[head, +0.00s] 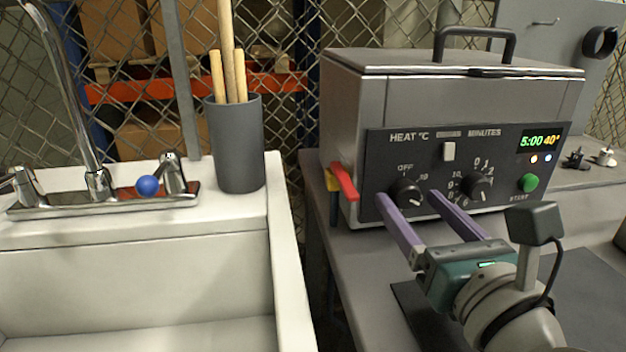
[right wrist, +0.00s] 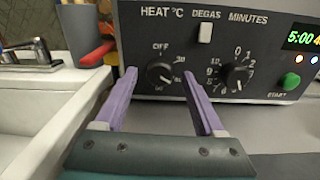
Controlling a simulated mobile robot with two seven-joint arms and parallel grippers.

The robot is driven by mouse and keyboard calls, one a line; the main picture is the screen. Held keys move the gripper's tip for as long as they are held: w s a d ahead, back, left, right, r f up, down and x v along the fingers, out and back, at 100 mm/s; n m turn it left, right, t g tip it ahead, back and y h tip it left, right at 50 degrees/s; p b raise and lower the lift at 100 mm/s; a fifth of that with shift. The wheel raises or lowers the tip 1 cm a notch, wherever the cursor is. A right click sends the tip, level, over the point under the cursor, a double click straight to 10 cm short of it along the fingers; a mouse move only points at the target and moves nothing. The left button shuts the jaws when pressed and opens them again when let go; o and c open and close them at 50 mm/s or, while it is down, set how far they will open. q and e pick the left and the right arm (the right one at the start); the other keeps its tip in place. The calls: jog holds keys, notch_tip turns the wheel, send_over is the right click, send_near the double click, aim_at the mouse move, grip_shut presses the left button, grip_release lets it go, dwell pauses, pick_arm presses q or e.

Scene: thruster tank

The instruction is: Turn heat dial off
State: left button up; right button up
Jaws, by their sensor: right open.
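The heat dial (head: 405,192) is a round black knob under the HEAT °C label on the dark front panel of the grey metal tank (head: 395,105). Its white mark points to the lower right, away from the OFF label above it. My right gripper (head: 406,197) is open, its purple fingers reaching toward the panel, one tip on each side of the dial. In the right wrist view the dial (right wrist: 160,73) shows between the fingertips, with nothing held. I cannot tell whether the fingers touch it. My left gripper is not in view.
The minutes dial (head: 479,186) is just right of the fingers, with a green START button (head: 528,183) beyond. A red-handled valve (head: 343,181) sticks out at the tank's left. A sink (head: 130,270) and a grey cup of sticks (head: 236,145) stand left. The display reads 5:00 and 40°.

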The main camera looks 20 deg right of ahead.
grip_shut()
dwell(0.6)
